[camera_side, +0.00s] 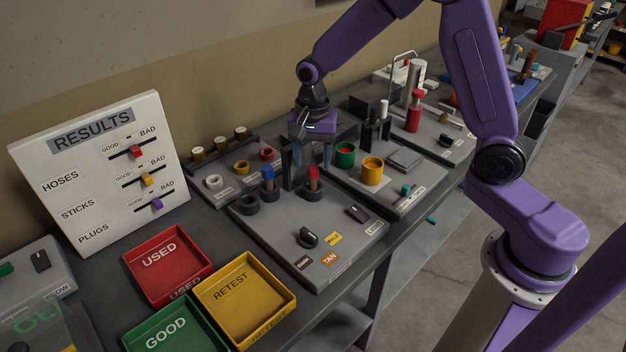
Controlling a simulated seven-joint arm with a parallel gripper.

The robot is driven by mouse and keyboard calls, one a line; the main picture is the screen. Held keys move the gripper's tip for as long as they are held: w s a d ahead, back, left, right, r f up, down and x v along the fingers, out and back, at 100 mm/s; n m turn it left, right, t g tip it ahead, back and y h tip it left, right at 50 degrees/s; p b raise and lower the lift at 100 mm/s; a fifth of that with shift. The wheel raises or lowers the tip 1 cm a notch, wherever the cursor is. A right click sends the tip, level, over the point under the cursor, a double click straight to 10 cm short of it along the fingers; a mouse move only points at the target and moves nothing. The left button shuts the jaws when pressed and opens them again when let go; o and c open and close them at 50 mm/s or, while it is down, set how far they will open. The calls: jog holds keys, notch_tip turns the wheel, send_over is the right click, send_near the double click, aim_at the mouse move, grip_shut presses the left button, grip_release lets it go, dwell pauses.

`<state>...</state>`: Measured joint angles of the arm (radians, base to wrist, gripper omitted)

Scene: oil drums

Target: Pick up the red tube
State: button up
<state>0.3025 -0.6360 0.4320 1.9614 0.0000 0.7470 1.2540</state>
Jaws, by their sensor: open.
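A short red tube (313,178) stands upright in a dark round holder on a grey panel near the middle of the side view. A blue tube (267,178) stands in a similar holder to its left. A taller red cylinder (413,115) stands on a panel further right; I cannot tell which red piece the task names. My gripper (312,158) points down with its fingers apart, over the far part of the middle panel. In the picture it is just above the short red tube. The jaws appear empty, and their exact depth relative to the tube is unclear.
Green (345,156) and yellow (372,171) cups stand to the right. A dark upright stand (287,168) is close to my gripper. A red USED tray (168,266), yellow RETEST tray (245,287) and green GOOD tray (170,325) lie in front. A RESULTS board (75,205) leans left.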

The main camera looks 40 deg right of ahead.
aim_at(313, 167)
notch_tip(313, 167, down, 5)
jog(key=shift+s+r, duration=0.1)
jog(key=shift+c, duration=0.3)
grip_shut()
